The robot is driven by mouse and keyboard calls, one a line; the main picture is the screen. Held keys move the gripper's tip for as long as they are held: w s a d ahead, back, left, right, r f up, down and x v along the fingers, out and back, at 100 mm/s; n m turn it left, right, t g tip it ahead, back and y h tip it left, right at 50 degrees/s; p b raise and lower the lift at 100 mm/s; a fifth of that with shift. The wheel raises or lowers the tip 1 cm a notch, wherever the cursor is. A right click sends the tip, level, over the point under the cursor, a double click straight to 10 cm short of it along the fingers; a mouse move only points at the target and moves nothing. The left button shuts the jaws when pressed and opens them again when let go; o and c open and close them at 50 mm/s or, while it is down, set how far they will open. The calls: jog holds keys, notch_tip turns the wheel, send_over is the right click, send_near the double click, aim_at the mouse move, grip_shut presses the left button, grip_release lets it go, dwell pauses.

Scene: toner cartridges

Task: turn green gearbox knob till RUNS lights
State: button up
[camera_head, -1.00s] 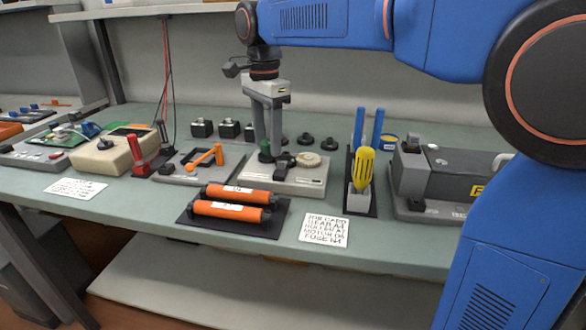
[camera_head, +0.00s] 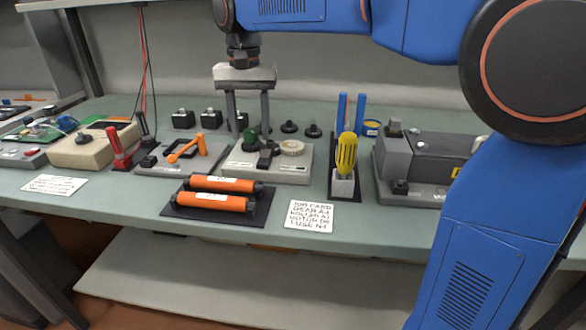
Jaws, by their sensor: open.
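The green knob (camera_head: 250,138) stands upright on the left back part of a low light-grey box, the gearbox (camera_head: 240,165). My gripper (camera_head: 249,140) points straight down over it with its jaws open. One finger is on the left of the knob and the other on the right, with the knob seen between them. I cannot tell whether either finger touches it. A cream round dial (camera_head: 291,147) sits on the right of the same box. A small black block (camera_head: 266,158) shows below the right finger. No lit RUNS lamp can be made out.
An orange-handled unit (camera_head: 185,150) stands close on the left. Orange cartridges (camera_head: 215,202) lie on a black mat in front. A yellow screwdriver (camera_head: 346,155) and blue posts (camera_head: 342,108) stand on the right. Black knobs (camera_head: 313,130) are behind.

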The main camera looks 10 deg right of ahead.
jog(key=n, duration=0.5)
jog(key=shift+n, duration=0.4)
jog(key=n, duration=0.5)
jog(key=shift+c, duration=0.4)
jog(key=c, duration=0.8)
